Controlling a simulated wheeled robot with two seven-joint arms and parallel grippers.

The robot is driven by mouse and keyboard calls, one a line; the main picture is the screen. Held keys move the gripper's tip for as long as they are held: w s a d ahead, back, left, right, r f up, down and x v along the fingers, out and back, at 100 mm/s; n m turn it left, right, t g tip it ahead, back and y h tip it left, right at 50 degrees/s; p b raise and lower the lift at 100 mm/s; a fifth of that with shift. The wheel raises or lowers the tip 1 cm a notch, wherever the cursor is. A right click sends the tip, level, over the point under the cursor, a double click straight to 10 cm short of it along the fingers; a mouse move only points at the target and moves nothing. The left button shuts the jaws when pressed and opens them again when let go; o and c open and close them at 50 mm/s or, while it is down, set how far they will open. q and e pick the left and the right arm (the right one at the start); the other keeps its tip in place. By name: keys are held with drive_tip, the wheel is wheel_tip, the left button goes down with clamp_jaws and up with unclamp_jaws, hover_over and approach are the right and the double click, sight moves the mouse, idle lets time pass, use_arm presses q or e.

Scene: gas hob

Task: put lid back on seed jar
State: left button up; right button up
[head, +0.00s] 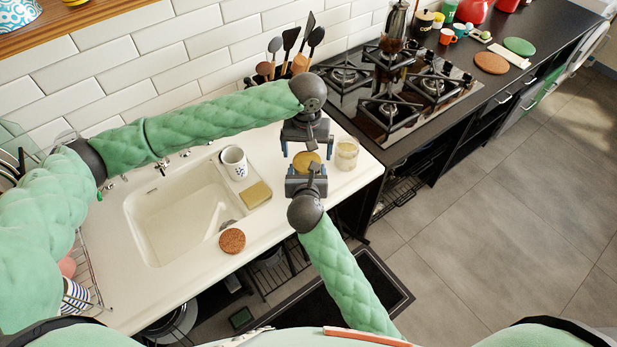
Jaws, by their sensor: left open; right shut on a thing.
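The seed jar (347,157) is a small clear glass jar with pale contents, standing on the white counter near its right end. A round tan-yellow lid (307,160) is held in my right gripper (306,172), just left of the jar and apart from it. The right gripper is shut on the lid, and its fingers hide part of it. My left gripper (306,148) is open and empty, close behind the lid on its far side. The fingertips of both grippers are small and partly hidden here.
A white sink (175,215) lies to the left, with a patterned mug (234,163) and a sponge (256,195) on its ledge. A cork disc (232,240) lies at the front edge. Utensils (290,45) stand behind. The gas hob (395,85) is to the right.

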use_arm(q)
drive_tip(key=shift+r, duration=0.9)
drive_tip(key=shift+o, duration=0.8)
wheel_tip(320, 180, up, 12)
drive_tip(key=shift+s+r, duration=0.1)
use_arm(e)
drive_tip(key=o, duration=2)
